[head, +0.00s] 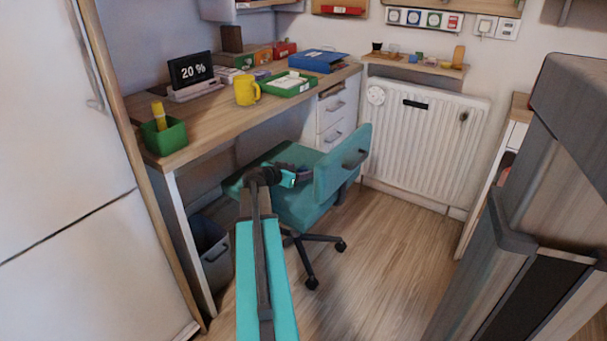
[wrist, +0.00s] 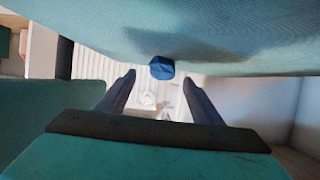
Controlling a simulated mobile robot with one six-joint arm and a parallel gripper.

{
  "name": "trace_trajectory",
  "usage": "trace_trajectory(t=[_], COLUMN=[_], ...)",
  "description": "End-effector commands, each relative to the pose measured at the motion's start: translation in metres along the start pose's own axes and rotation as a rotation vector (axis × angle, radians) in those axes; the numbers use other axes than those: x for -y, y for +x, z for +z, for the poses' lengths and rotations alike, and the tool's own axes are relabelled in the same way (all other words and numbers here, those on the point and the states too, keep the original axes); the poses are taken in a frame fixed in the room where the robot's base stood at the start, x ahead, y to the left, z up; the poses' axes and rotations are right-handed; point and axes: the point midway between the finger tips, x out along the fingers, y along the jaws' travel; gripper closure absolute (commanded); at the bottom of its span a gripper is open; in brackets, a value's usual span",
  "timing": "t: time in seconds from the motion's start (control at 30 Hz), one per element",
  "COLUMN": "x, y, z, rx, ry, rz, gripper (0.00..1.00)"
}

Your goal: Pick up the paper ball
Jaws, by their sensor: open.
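A small dark blue crumpled ball (wrist: 162,68), which looks like the paper ball, shows in the wrist view against the edge of a teal chair surface. My gripper (wrist: 160,78) is open and empty there. Its two dark fingers stand apart, with the ball between their tips in the picture and seemingly just beyond them. In the head view my gripper (head: 300,175) is low over the seat of the teal office chair (head: 312,208), left of the backrest. I cannot clearly make out the ball there; my gripper seems to cover it.
The desk (head: 215,112) behind the chair holds a yellow mug (head: 246,92), a green tray (head: 289,86) and a green pen box (head: 165,138). A grey bin (head: 211,250) stands under it. A white radiator (head: 425,135) is on the back wall. Wooden floor (head: 385,245) right of the chair is clear.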

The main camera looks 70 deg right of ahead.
Motion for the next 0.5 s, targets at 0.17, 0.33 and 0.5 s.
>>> trace_trajectory(t=[0.17, 0.33, 0.5], x=[0.004, 0.005, 0.004], y=[0.020, 0.037, 0.044], z=[0.003, 0.002, 0.002], rx=[0.000, 0.000, 0.001], ry=[0.000, 0.000, 0.000], rz=[-0.001, -0.001, -0.002], gripper=[0.40, 0.40, 0.40])
